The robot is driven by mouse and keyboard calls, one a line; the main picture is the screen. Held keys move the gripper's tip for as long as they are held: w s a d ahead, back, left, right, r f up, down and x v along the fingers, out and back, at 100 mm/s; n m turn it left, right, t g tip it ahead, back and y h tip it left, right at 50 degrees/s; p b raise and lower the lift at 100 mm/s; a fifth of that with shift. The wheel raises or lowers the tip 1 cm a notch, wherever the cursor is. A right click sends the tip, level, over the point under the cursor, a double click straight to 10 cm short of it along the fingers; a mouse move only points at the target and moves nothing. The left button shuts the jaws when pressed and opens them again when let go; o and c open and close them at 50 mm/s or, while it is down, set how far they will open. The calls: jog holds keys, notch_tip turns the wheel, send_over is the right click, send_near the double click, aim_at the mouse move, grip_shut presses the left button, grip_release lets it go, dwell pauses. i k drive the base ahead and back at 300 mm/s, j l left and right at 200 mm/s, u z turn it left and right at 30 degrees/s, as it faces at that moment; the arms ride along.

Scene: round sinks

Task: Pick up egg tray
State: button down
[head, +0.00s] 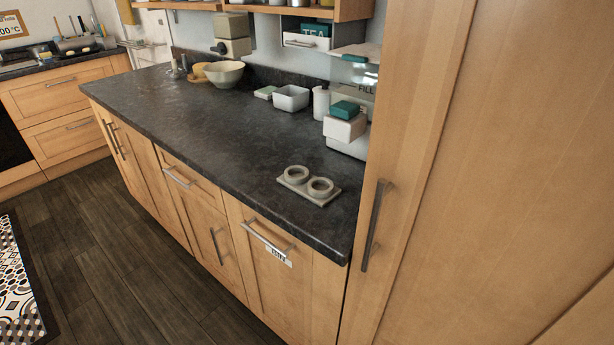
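A small beige-grey tray with two round raised rings (309,186) lies on the dark countertop, near its front edge toward the right end. It looks like the egg tray, and its rings appear empty. It lies flat, with clear counter to its left. My gripper is not visible in the head view, so its place relative to the tray does not show.
The dark countertop (200,115) is mostly bare. A white tub (291,98), a white bottle (321,101), a stacked teal and white box (344,121) and a bowl (224,74) stand along the back. A tall wooden cabinet (480,170) closes off the right end.

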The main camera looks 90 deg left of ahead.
aim_at(320, 191)
jog(key=u, duration=2.05)
jog(key=j+z, duration=0.1)
jog(key=z, duration=0.25)
jog(key=j+z, duration=0.15)
jog(key=z, duration=0.2)
jog(key=j+z, duration=0.25)
jog(key=j, duration=0.3)
jog(key=k+j+z, duration=0.1)
jog(key=j+z, duration=0.2)
jog(key=j, duration=0.2)
jog(key=k+j+z, duration=0.1)
jog(key=j+z, duration=0.15)
jog(key=j, duration=0.3)
jog(key=k+j, duration=0.15)
jog(key=j, duration=0.25)
jog(key=k+j, duration=0.1)
jog(key=j, duration=0.3)
jog(key=k+j, duration=0.15)
jog(key=j, duration=0.25)
jog(key=k+j+z, duration=0.1)
jog(key=j, duration=0.3)
jog(key=k+j, duration=0.15)
jog(key=j, duration=0.25)
jog(key=i, duration=1)
